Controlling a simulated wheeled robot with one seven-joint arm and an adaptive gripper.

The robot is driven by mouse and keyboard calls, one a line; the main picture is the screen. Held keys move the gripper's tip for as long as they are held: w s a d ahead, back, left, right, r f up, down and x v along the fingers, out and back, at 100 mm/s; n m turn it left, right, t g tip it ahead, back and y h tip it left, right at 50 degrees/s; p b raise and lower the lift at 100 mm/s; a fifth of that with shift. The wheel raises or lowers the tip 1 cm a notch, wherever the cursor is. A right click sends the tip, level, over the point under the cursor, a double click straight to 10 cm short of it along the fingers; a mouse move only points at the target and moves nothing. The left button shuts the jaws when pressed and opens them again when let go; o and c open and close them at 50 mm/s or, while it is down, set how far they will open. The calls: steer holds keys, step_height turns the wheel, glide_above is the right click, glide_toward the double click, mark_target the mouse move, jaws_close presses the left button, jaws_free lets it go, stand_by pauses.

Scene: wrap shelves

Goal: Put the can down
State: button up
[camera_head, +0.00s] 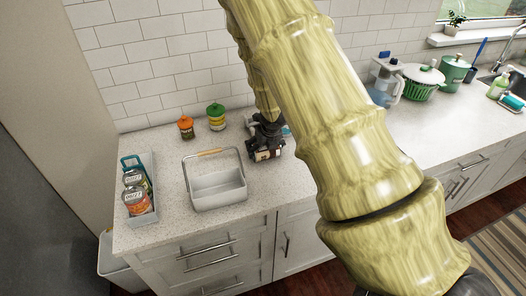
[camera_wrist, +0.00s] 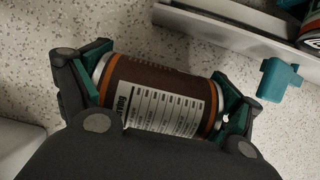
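The can (camera_wrist: 160,95) has a brown label with orange bands, a white text panel and silver ends. In the wrist view it lies sideways across my gripper (camera_wrist: 168,100), with a teal fingertip against each end. The lower part of the can is hidden by my gripper. In the head view my gripper (camera_head: 265,143) is low over the counter (camera_head: 285,175), just right of the white handled basket (camera_head: 218,190). Whether the can touches the counter cannot be told.
A grey tray (camera_head: 146,218) with several cans stands at the left end. An orange-lidded jar (camera_head: 186,127) and a green-lidded jar (camera_head: 216,118) stand near the wall. A clear pitcher (camera_head: 384,82) and green pots stand at right. The counter front near the basket is clear.

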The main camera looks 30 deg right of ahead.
steer(key=c, duration=0.4)
steer(key=shift+r, duration=0.15)
steer(key=shift+w+r, duration=0.1)
steer(key=shift+r, duration=0.2)
step_height(320, 180, up, 8)
steer(key=shift+r+p, duration=0.1)
steer(key=shift+p, duration=0.7)
steer(key=shift+a+r, duration=0.1)
steer(key=shift+r, duration=0.35)
